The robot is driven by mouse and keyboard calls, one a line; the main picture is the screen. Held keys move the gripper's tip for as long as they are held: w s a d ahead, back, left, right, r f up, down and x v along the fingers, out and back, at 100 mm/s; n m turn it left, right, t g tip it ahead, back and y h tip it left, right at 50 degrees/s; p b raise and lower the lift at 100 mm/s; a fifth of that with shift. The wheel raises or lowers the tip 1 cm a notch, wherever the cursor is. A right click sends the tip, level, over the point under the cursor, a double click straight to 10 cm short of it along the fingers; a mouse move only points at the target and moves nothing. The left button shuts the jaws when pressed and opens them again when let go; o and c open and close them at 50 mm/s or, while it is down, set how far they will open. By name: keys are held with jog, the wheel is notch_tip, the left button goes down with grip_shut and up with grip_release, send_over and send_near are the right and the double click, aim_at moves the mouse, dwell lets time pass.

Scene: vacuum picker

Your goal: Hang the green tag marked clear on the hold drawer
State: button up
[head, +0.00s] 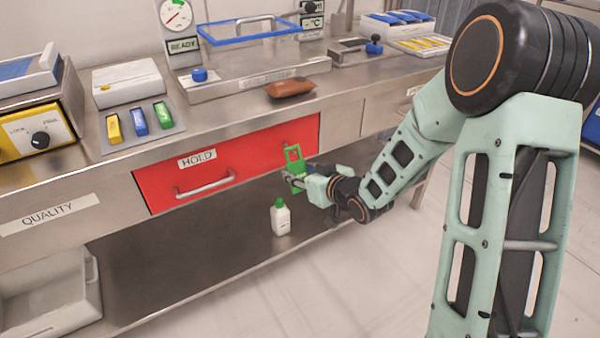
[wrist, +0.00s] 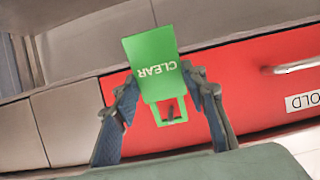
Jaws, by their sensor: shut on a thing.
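The green tag (wrist: 152,62), marked CLEAR, is between the fingers of my gripper (wrist: 162,95) in the wrist view. My gripper is shut on it. The tag has a square opening at one end, and a dark peg-like thing shows through it; I cannot tell whether they touch. In the head view the tag (head: 293,158) stands upright in my gripper (head: 297,181), in front of the right end of the red hold drawer (head: 240,150). The drawer is shut, with a HOLD label and a metal handle (head: 205,185) to the left of the tag.
A small white bottle (head: 280,217) with a green cap stands on the lower shelf (head: 190,260) below my gripper. A brown object (head: 290,87) lies on the bench top above the drawer. A grey bin (head: 60,290) stands at lower left.

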jog(key=o, duration=1.1)
jog(key=shift+s, duration=0.1)
jog(key=v, duration=1.1)
jog(key=shift+s+d+r, duration=0.25)
